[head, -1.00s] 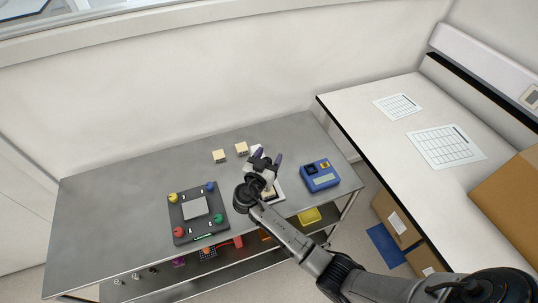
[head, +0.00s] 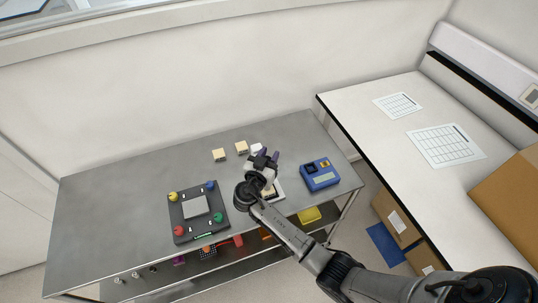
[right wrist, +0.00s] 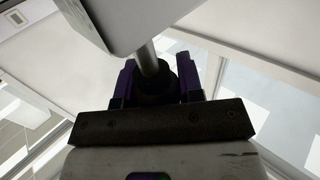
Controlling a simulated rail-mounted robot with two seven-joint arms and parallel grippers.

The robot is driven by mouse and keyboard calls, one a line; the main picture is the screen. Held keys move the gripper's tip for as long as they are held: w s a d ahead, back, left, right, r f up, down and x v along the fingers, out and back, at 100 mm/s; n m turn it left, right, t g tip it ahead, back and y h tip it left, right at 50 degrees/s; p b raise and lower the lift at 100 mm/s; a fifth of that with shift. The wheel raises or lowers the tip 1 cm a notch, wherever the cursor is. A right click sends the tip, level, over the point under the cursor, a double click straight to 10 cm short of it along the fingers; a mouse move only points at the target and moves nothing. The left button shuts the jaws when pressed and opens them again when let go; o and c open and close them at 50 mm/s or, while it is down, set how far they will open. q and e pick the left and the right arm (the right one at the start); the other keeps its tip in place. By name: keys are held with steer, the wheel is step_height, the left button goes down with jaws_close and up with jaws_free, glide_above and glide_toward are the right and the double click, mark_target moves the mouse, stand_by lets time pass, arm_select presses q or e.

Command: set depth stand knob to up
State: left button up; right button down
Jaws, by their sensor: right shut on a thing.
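My right gripper (head: 268,155), with purple fingers, is over the right part of the steel table. In the right wrist view its two fingers (right wrist: 157,74) are shut on a dark round knob (right wrist: 156,88), one on each side. A metal rod (right wrist: 147,56) runs from the knob to a pale grey block (right wrist: 130,20) at the top of that view. In the head view the arm and gripper cover most of the depth stand, and only part of its pale base (head: 279,188) shows. The knob's setting cannot be read. My left gripper is not in view.
A blue device (head: 320,175) stands right of the gripper. A dark board with coloured knobs (head: 181,220) lies to the left. Small cream blocks (head: 219,155) (head: 241,147) sit behind. The table's left part is clear. A white bench (head: 375,140) stands at right.

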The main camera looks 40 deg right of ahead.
steer(key=shift+r, duration=1.8)
steer(key=c, duration=0.8)
jaws_free()
steer(key=shift+o, duration=0.2)
steer(key=shift+f, duration=0.1)
steer(key=shift+s+a, duration=0.2)
steer(key=shift+a, duration=0.2)
steer(key=b+v, duration=0.3)
steer(key=v, duration=1)
steer(key=shift+d, duration=0.1)
